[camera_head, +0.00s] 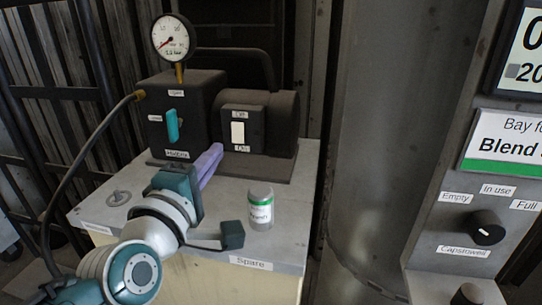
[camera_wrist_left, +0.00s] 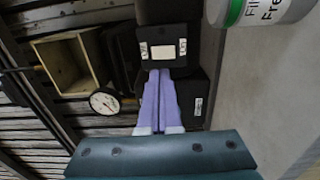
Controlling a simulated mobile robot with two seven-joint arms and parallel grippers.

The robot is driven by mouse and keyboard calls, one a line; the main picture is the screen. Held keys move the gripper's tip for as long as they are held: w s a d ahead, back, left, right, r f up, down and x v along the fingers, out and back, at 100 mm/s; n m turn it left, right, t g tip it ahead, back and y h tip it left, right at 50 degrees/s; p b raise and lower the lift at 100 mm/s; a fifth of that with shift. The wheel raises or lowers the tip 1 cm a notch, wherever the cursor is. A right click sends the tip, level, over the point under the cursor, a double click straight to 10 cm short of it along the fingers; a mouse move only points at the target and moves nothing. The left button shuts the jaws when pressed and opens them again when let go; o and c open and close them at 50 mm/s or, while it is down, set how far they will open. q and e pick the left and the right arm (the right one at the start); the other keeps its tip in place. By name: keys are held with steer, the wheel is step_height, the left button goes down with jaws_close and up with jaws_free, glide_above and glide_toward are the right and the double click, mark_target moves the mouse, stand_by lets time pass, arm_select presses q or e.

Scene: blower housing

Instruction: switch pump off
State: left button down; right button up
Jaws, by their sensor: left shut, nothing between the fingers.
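The pump (camera_head: 190,100) is a dark machine with a gauge (camera_head: 172,38) on top. A black switch box (camera_head: 255,125) on its front carries a white rocker switch (camera_head: 238,133), with small labels above and below it that I cannot read surely. My left gripper (camera_head: 217,149) has its purple fingers shut and empty, tips just left of and below the rocker. In the left wrist view the fingertips (camera_wrist_left: 160,72) point at the box, close to the white rocker (camera_wrist_left: 163,50). I cannot tell whether they touch it. My right gripper is in neither view.
A teal lever (camera_head: 173,125) sits on the pump's left block. A green-banded jar (camera_head: 261,206) stands right of my left gripper on the grey bench top (camera_head: 290,225). A metal ring (camera_head: 118,198) lies at left. A panel with a black knob (camera_head: 487,227) stands at far right.

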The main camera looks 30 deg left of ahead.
arm_select(q)
steer(key=v, duration=0.6)
steer(key=shift+s+d+r+p, duration=0.25)
steer(key=shift+r+p, duration=0.1)
steer(key=shift+p, duration=0.1)
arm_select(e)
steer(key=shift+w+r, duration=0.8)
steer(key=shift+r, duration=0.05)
